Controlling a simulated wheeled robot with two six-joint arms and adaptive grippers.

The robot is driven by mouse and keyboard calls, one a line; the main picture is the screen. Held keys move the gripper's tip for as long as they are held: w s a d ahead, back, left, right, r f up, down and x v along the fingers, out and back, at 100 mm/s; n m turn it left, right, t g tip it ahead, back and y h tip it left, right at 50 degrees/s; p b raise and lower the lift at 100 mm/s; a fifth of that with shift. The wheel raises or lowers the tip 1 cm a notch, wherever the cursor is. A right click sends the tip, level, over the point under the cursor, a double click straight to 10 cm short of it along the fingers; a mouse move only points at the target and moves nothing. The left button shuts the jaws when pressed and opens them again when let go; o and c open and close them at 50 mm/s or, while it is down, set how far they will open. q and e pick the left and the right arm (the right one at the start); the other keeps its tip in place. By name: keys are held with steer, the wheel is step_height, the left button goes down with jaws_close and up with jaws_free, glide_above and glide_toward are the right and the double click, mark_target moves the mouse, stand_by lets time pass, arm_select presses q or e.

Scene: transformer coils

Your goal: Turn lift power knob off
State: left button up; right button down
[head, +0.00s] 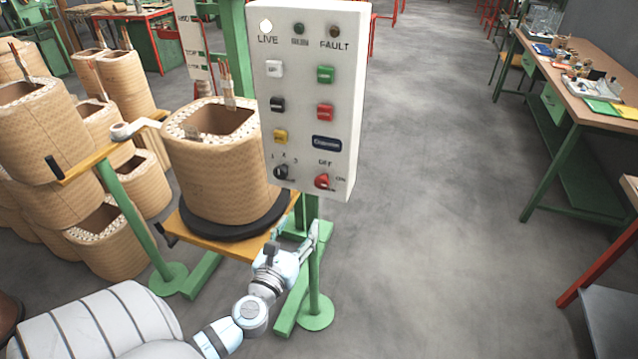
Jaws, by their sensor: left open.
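A white control panel (307,95) stands upright on a green post in the middle of the head view. Its red power knob (322,181) is at the lower right, between the labels OFF and ON. The pointer looks turned toward ON, though it is small. The LIVE lamp (266,26) at the top left is lit white. RUN and FAULT lamps look dark. My left gripper (311,234) is below the panel, beside the green post, apart from the knob. It is open and seems empty. My right gripper is not in view.
A paper-wrapped coil (218,160) stands on a black disc on the yellow lift platform (212,240), left of the panel. Several more coils (45,130) stack at the left. Green lift legs surround my left gripper. A workbench (585,75) is at right; the floor between is clear.

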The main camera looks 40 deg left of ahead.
mark_target(321, 185)
arm_select(q)
steer(key=x, duration=0.9)
steer(key=b+x, duration=0.1)
steer(key=x, duration=0.4)
steer(key=shift+w+r, duration=0.25)
steer(key=shift+w, duration=0.05)
steer(key=c, duration=1.2)
